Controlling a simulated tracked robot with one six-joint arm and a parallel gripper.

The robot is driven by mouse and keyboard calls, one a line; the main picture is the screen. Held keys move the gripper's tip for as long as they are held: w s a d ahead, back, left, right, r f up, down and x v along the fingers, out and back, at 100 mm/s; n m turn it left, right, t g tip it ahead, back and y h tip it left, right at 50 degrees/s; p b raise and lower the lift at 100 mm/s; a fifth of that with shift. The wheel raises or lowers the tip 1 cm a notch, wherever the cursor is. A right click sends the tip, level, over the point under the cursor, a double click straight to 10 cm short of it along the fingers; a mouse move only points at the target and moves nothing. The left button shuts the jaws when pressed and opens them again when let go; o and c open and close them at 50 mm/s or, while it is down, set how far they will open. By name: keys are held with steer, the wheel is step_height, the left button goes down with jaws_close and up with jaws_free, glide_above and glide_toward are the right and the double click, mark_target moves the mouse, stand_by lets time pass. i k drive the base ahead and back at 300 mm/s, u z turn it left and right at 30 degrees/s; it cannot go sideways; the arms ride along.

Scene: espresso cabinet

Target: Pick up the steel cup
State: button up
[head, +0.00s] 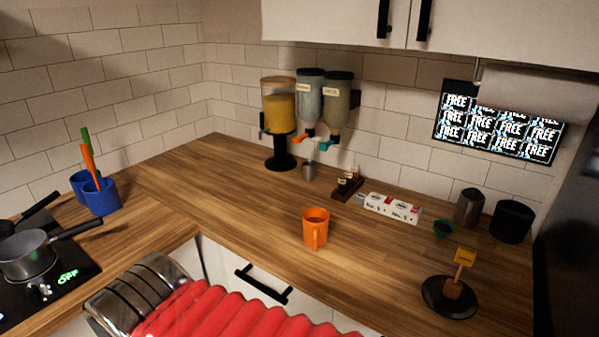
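A small steel cup (309,170) stands upright on the wooden counter, below the wall dispensers and just right of the black dispenser foot. A larger steel vessel (468,207), like a pitcher, stands at the right, beside a black canister. I cannot tell for sure which of the two is the steel cup of the task. Both stand apart from my arm. A red ribbed part and a shiny metal part, seemingly of my arm, fill the bottom edge. My gripper does not show.
An orange mug (315,229) stands mid-counter. Behind it are a dark rack (347,187) and a white box (392,208). At right are a teal bowl (443,229), black canister (511,221) and black dish (450,303). A pot (27,254) sits on the left hob. The counter's left-middle is clear.

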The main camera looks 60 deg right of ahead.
mark_target(309, 171)
steer(key=i, duration=0.9)
steer(key=z, duration=0.05)
